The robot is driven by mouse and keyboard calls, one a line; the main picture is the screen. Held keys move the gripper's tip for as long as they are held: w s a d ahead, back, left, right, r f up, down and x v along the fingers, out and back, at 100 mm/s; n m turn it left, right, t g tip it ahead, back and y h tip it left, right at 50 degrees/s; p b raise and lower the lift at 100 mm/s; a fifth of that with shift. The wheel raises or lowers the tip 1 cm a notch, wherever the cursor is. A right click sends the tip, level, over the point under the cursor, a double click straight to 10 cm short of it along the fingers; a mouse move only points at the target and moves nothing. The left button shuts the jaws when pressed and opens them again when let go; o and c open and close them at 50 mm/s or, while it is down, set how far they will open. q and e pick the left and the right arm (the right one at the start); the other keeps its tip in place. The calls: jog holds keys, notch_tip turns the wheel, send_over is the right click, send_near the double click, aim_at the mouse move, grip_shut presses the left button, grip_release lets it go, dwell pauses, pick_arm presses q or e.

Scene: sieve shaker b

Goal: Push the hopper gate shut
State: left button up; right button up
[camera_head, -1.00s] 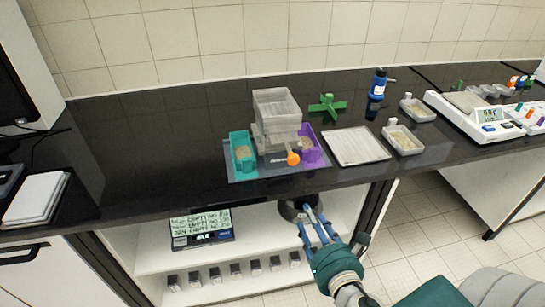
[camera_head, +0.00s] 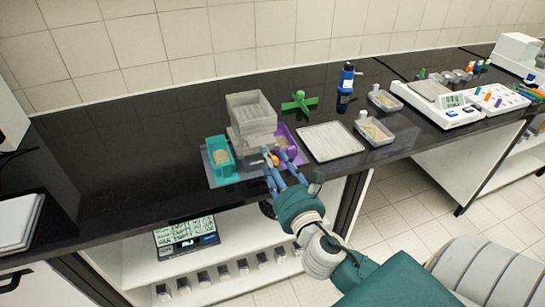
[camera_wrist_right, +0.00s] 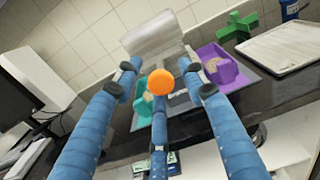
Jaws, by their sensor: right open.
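The sieve shaker with its clear hopper (camera_head: 250,112) stands on a grey mat near the counter's front edge. An orange knob (camera_head: 274,160) sticks out at its front; in the right wrist view the orange knob (camera_wrist_right: 161,82) lies between my fingers. I take it for the gate's handle. My right gripper (camera_head: 281,163) is open, its blue fingers spread around the knob from the front. I cannot tell whether they touch it. The gate plate itself is mostly hidden. A teal bin (camera_head: 219,157) is left of the shaker and a purple bin (camera_head: 287,145) right of it. My left gripper is out of view.
A white tray (camera_head: 331,142) lies right of the shaker. A green star-shaped part (camera_head: 299,104) and a blue bottle (camera_head: 346,78) stand behind. Sample dishes (camera_head: 374,132) and a balance (camera_head: 438,105) are farther right. The counter left of the shaker is clear.

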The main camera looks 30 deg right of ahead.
jog(key=shift+w+d, duration=0.1)
jog(key=shift+w, duration=0.35)
jog(key=shift+c, duration=0.5)
